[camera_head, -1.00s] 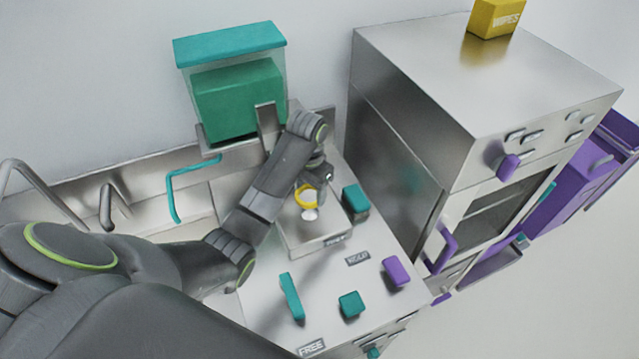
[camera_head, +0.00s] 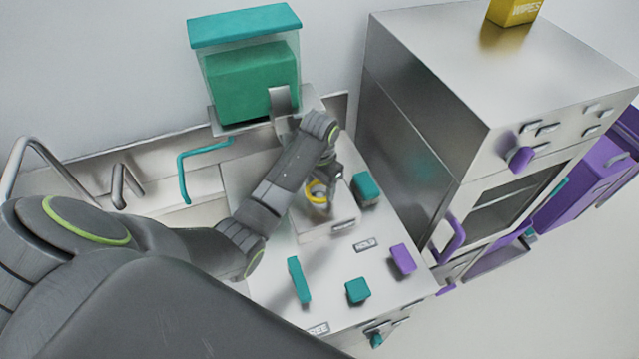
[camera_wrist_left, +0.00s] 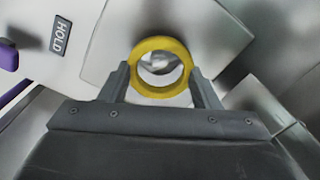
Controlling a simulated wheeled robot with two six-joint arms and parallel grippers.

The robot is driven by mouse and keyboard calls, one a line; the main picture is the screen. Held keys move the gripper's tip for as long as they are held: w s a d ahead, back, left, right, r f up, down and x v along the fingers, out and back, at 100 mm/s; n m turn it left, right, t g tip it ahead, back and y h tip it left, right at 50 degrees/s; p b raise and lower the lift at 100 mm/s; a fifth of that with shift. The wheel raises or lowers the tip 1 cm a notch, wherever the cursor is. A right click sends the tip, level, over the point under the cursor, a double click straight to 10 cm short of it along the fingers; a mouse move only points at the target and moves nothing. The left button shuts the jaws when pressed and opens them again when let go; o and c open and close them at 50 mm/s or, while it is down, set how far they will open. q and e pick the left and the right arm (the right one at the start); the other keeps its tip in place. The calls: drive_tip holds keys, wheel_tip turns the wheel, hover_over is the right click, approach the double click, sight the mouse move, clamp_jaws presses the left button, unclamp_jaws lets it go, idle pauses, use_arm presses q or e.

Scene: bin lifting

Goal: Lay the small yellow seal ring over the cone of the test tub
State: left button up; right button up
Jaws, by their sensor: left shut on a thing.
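The yellow seal ring (camera_head: 314,188) is held by my left gripper (camera_head: 324,180) above the test tub (camera_head: 312,231), a pale box on the counter. In the left wrist view the ring (camera_wrist_left: 141,68) sits between the two fingers of my left gripper (camera_wrist_left: 161,84). A pale, shiny round shape, likely the cone, shows through the ring's hole in that view. In the head view the pale cone (camera_head: 321,207) shows just under the ring; I cannot tell whether they touch. My right gripper is not in view.
A teal block (camera_head: 366,189) stands close right of the tub. A teal bar (camera_head: 299,281), a teal block (camera_head: 358,291) and a purple block (camera_head: 403,259) stand in front. A steel cabinet (camera_head: 410,130) rises on the right. A teal-lidded container (camera_head: 246,75) is behind.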

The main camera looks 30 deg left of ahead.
use_arm(q)
drive_tip(key=shift+f, duration=0.9)
idle(0.7)
drive_tip(key=o, duration=1)
drive_tip(key=shift+o, duration=0.2)
drive_tip(key=shift+r, duration=0.1)
